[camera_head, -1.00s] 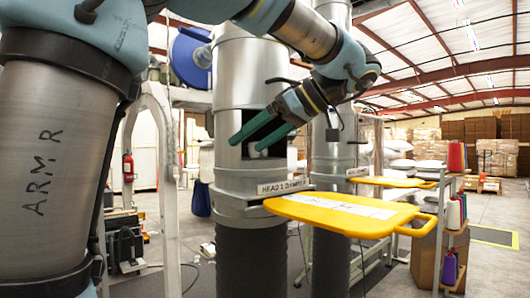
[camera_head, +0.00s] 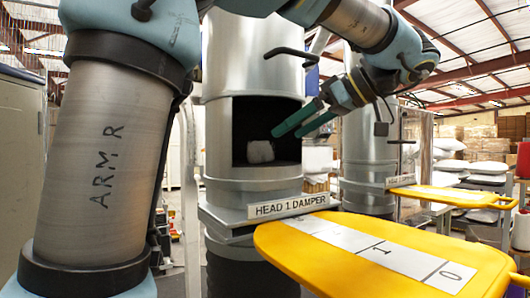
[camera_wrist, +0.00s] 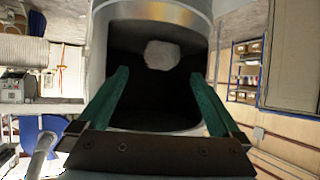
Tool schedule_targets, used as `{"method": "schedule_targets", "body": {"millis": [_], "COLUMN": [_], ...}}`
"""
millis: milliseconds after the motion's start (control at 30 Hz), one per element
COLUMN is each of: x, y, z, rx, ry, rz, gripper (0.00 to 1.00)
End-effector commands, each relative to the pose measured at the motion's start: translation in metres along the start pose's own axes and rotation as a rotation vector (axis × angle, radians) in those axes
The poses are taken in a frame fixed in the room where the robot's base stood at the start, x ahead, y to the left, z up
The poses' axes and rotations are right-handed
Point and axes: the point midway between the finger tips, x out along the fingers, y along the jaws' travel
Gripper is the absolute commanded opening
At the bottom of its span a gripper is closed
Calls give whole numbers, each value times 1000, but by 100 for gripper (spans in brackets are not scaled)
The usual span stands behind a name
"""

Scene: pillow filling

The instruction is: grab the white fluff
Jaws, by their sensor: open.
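The white fluff (camera_head: 260,151) is a small pale clump inside the dark opening of a metal cylinder (camera_head: 252,55). In the wrist view the fluff (camera_wrist: 162,55) shows ahead of my gripper, between the lines of the two fingers and near the far part of the opening. My gripper (camera_head: 298,119) has two green fingers and is open and empty. Its tips are at the right side of the opening in the head view. In the wrist view my gripper (camera_wrist: 160,82) points into the opening. The fingers do not touch the fluff.
A label plate (camera_head: 290,206) reading "HEAD 1 DAMPER" sits below the opening. A yellow paddle-shaped plate (camera_head: 320,262) juts out in front, low and right. A second cylinder (camera_head: 368,150) with another yellow plate (camera_head: 452,196) stands to the right.

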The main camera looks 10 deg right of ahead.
Motion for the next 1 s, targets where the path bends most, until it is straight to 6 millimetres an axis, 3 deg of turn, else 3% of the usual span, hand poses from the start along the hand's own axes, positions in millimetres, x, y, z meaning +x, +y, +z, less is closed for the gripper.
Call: {"method": "schedule_targets", "body": {"millis": [100,367,700,967,1000], "x": [18,37,80,84,84], "y": [-1,-1,-3,-3,-3], "z": [-2,-3,-1,1,1], "rx": [1,1,0,0,0], "ry": [1,1,0,0,0], "rz": [-3,-3,-2,0,0], "gripper": [100,100,100,100,97]}}
